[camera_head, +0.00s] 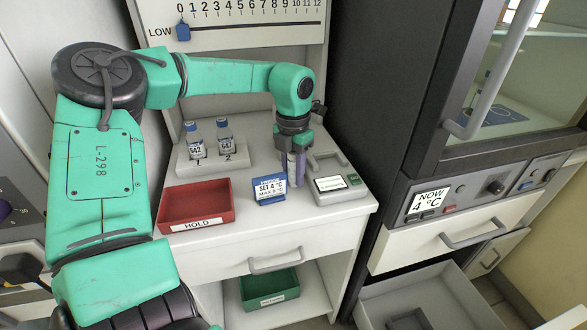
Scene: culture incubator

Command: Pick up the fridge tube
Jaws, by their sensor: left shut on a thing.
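My left arm reaches from the left across the white bench to its back right. The left gripper (297,153) points down and is shut on the fridge tube (292,172), a slim, pale purple-grey tube that shows below the fingers. The tube looks upright. It is behind and right of the blue fridge sign reading SET 4 °C (270,189). The gripper hides the tube's upper part, and I cannot tell whether its lower end touches anything. My right gripper is not in view.
Two blue-capped bottles (195,140) stand in a white rack (212,162). A red HOLD tray (197,203) is at the front left, and a white device (338,187) is at the right. The fridge (430,203) reads NOW 4 °C; an open drawer (425,300) lies below.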

